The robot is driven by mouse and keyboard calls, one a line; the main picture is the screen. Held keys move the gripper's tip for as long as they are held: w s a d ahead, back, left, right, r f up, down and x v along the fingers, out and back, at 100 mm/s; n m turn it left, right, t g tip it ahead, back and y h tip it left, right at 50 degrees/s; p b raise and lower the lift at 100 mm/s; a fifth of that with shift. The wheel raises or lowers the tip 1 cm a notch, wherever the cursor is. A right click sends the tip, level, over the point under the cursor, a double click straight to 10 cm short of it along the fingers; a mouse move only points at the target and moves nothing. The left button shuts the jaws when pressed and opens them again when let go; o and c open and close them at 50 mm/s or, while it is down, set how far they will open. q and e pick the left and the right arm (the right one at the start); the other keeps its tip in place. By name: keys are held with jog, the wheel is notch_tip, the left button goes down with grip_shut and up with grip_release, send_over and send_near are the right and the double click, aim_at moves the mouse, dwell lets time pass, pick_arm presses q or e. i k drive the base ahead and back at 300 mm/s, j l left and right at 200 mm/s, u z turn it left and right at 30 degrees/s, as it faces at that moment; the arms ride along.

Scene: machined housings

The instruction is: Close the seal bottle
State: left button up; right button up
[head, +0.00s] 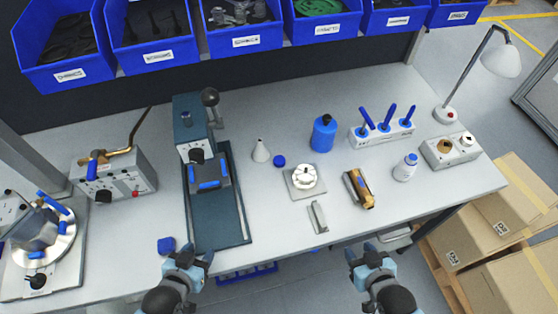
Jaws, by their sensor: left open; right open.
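A small white cone-shaped bottle (261,151) stands upright on the bench, right of the dark press. A round blue cap (280,161) lies on the bench just right of it, apart from it. A white bottle with a blue top (405,168) stands upright at the right. A larger blue bottle with a black top (323,134) stands further back. No label can be read to tell which is the seal bottle. My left gripper (188,258) is open and empty at the front edge, below the press. My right gripper (368,254) is open and empty at the front edge, right of centre.
A dark press (223,215) stands left of the cone-shaped bottle. A round metal part on a plate (304,179), a grey block (318,217) and a brass-coloured part (358,189) lie between my grippers and the bottles. A rack of blue-handled tools (381,133) stands behind. Blue bins (245,42) hang above.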

aim_at(406, 167)
jog(key=k+z, duration=0.4)
jog(key=i+z, duration=0.2)
jog(key=z, duration=0.15)
jog(key=i+j+z, duration=0.15)
jog(key=z, duration=0.2)
jog(key=l+u, duration=0.25)
jog(key=k+l+u, duration=0.1)
jog(key=l+u, duration=0.2)
jog(key=l, duration=0.1)
